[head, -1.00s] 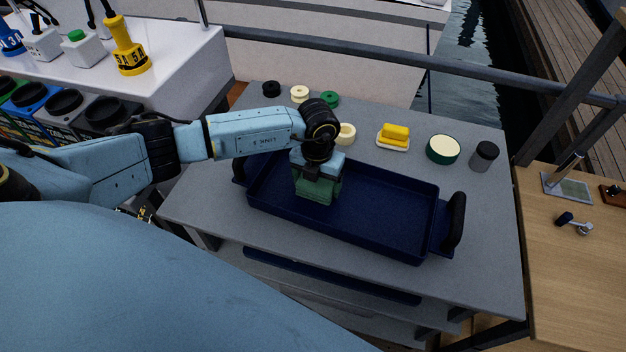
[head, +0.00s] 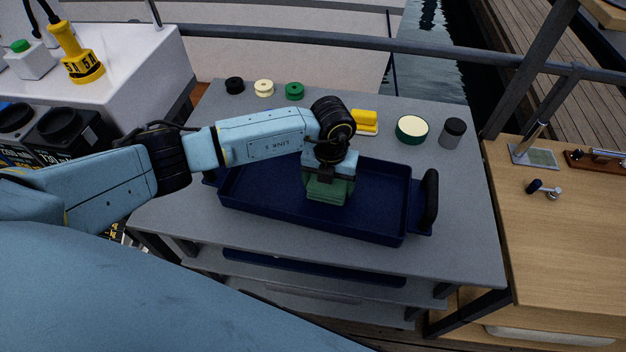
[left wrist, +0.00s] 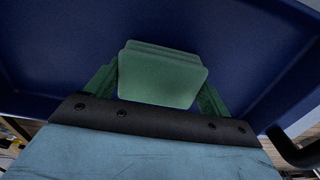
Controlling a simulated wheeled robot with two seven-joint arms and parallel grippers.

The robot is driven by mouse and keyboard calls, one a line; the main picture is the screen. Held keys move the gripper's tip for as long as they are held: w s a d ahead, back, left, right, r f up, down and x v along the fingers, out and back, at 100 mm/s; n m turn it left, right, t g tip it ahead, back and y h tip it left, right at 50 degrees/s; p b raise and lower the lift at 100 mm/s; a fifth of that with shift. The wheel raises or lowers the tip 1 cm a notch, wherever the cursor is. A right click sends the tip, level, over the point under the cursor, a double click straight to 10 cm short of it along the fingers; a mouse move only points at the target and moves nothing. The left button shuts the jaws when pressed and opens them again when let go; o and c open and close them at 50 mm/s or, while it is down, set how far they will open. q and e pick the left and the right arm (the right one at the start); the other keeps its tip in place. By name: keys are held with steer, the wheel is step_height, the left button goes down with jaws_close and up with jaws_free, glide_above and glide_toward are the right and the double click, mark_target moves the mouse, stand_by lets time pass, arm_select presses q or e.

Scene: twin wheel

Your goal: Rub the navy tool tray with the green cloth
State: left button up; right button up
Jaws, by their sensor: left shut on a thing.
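The navy tool tray (head: 270,206) lies on the grey table with black handles at its two ends. My left gripper (head: 327,186) reaches down into the tray near its middle. It is shut on the green cloth (head: 325,191), a folded block held low against or just above the tray floor; contact is hard to tell. In the left wrist view the green cloth (left wrist: 160,78) sits between the fingers, with the navy tray floor (left wrist: 60,45) beyond it. My right gripper is not in view.
A wooden bench (head: 560,230) is at the right.

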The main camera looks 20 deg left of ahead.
mark_target(353, 199)
arm_select(q)
steer(key=shift+d, duration=0.4)
steer(key=d, duration=0.1)
steer(key=d+b, duration=0.1)
steer(key=d, duration=0.1)
steer(key=w+d+b, duration=0.1)
steer(key=d, duration=0.1)
steer(key=shift+d, duration=0.2)
stand_by(0.3)
steer(key=shift+r+p, duration=0.7)
steer(key=shift+r, duration=0.05)
steer(key=shift+r+p, duration=1.2)
steer(key=shift+r, duration=0.3)
